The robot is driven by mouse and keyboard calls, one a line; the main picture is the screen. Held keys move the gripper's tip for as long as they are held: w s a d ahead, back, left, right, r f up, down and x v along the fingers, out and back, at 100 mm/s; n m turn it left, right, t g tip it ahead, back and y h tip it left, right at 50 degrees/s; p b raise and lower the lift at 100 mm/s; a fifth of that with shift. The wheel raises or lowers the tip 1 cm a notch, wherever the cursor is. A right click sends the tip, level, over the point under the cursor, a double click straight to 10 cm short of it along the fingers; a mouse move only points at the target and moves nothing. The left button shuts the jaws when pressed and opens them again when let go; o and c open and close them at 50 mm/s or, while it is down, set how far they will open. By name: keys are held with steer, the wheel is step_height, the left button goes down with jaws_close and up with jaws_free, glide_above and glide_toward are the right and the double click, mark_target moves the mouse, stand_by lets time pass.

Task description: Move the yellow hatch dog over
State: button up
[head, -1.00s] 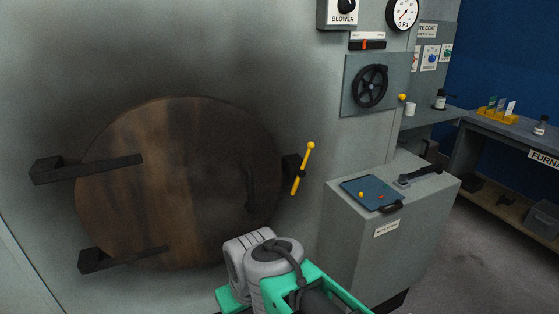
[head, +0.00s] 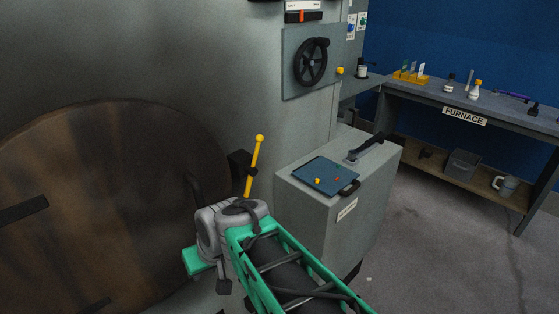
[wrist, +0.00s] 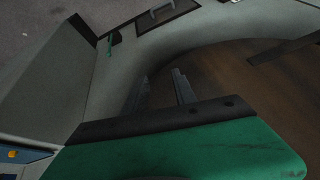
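The yellow hatch dog (head: 253,165) is a thin bar with a ball end, mounted on a dark bracket (head: 239,163) at the right edge of the round brown hatch (head: 100,190). It stands nearly upright, its top leaning slightly right. My wrist covers the area just below it in the head view. My gripper (wrist: 162,78) shows in the wrist view with two dark fingers apart and nothing between them, in front of the hatch's rim. I cannot make out the yellow dog in the wrist view. The gripper's fingers are not clear in the head view.
A grey cabinet (head: 335,215) with a blue panel (head: 326,176) stands right of the dog. A black handwheel (head: 311,62) is on the wall above. A furnace bench (head: 460,103) with bottles stands at the far right. The floor (head: 430,240) between is clear.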

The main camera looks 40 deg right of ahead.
steer(key=w+d+f+m+t+b, duration=0.25)
steer(key=w+d, duration=0.25)
steer(key=d, duration=0.4)
steer(key=m+t+h, duration=0.5)
steer(key=m+t, duration=0.5)
steer(key=t, duration=0.2)
glide_toward(262, 141)
steer(key=w, duration=0.2)
steer(key=shift+n, duration=0.35)
steer(key=p+x, duration=0.1)
steer(key=x, duration=0.1)
steer(key=p+x, duration=0.1)
steer(key=x, duration=0.2)
steer(key=p+x, duration=0.1)
steer(key=x, duration=0.1)
steer(key=shift+w+d+r, duration=0.15)
steer(key=shift+w+r, duration=0.1)
steer(key=shift+r, duration=0.15)
steer(key=shift+s+d+f, duration=0.1)
steer(key=shift+f, duration=0.2)
steer(key=shift+c, duration=0.7)
steer(key=c, duration=0.5)
steer(key=shift+d+f+b, duration=0.7)
steer(key=shift+d+b, duration=0.25)
steer(key=shift+b, duration=0.2)
jaws_close()
steer(key=shift+d, duration=0.3)
